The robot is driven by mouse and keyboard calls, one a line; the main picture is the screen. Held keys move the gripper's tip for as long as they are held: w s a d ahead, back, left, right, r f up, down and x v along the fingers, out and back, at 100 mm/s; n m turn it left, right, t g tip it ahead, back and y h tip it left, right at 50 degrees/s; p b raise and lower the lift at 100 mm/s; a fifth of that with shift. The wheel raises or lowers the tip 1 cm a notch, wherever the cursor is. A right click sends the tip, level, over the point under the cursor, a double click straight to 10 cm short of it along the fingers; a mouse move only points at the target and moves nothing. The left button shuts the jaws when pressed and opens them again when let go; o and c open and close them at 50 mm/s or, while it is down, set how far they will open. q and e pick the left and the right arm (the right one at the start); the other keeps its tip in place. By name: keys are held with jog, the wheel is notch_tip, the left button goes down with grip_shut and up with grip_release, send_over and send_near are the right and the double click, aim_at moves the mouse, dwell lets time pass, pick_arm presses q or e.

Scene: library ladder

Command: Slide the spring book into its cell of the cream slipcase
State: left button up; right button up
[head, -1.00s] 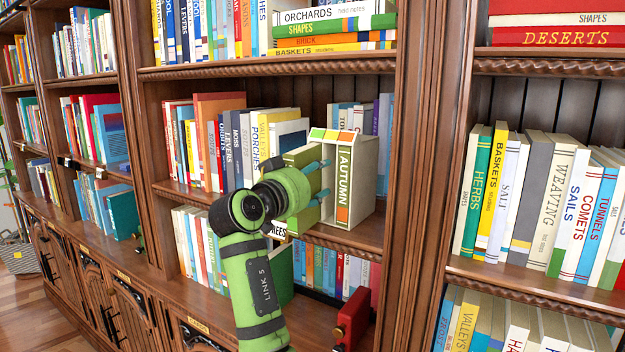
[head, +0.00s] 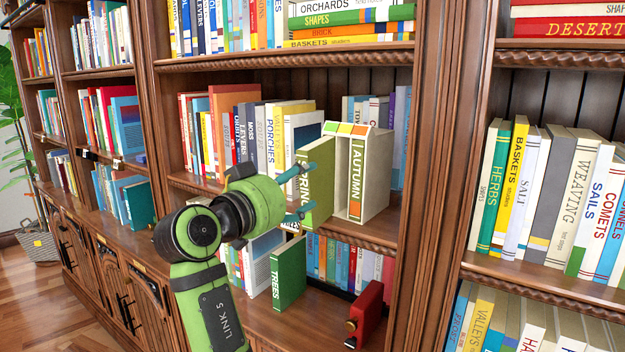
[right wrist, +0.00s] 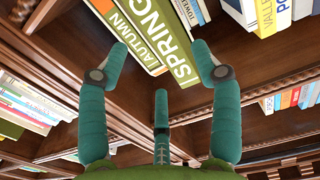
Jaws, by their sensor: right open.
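The spring book (head: 322,182), with a green spine, stands upright at the left side of the cream slipcase (head: 378,178). Its spine juts out in front of the autumn book (head: 356,178), which sits in the slipcase. How deep the spring book goes into its cell is hidden. My right gripper (head: 314,191) is open in front of the spring spine, its fingers apart. The right wrist view shows the spring spine (right wrist: 172,45) ahead between the open fingers (right wrist: 160,52), with the autumn spine (right wrist: 128,38) beside it. My left gripper is not in view.
The slipcase stands on a wooden shelf (head: 380,235) beside a row of books (head: 270,135) to its left. A dark upright (head: 432,150) closes the bay on the right. Below stand a green book (head: 289,272) and a red object (head: 367,312).

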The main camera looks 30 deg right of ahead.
jog(key=shift+s+a, duration=0.25)
jog(key=shift+a, duration=0.3)
